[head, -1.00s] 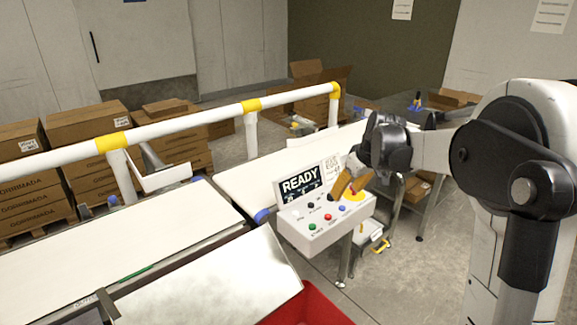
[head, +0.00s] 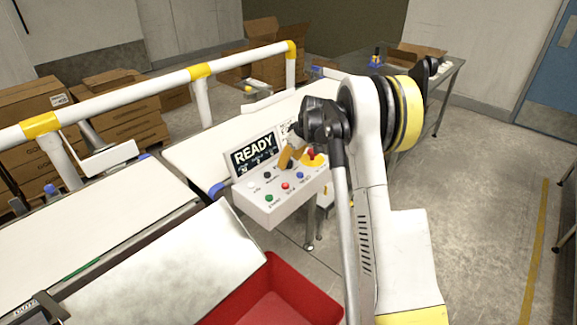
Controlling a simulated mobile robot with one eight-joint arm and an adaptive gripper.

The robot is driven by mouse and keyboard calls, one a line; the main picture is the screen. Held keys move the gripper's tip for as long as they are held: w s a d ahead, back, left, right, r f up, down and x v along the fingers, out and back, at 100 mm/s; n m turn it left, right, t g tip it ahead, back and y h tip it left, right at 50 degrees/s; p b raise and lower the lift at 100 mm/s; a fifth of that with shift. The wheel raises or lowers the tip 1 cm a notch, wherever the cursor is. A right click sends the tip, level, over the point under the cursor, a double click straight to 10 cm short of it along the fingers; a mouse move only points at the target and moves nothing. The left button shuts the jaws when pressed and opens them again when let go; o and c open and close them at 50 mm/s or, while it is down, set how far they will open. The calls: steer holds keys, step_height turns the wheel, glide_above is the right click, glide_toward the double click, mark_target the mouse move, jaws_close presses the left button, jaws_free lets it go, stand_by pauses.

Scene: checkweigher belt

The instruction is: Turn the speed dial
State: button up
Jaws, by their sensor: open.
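The control box (head: 262,212) carries a lit display (head: 255,153) that reads READY. A small black round control (head: 267,175) sits on its sloped panel below the display; it may be the speed dial, but its label is too small to read.
White, green (head: 269,198), red (head: 285,186) and blue (head: 300,175) buttons crowd the panel. A red stop button on a yellow base (head: 313,160) sits beside my fingers. A white rail (head: 130,100) runs behind the belt. A red bin (head: 275,295) stands in front.

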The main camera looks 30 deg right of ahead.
steer(key=shift+w+f, duration=0.2)
steer(key=shift+f, duration=0.3)
steer(key=shift+c, duration=0.3)
jaws_close()
steer(key=shift+a+m, duration=0.1)
steer(key=shift+m, duration=0.2)
steer(key=m+h, duration=0.1)
steer(key=m, duration=0.2)
steer(key=shift+m+h+p, duration=0.3)
steer(key=shift+p, duration=0.05)
steer(key=shift+m+h, duration=0.9)
steer(key=shift+m, duration=1.4)
steer(key=shift+p, duration=0.3)
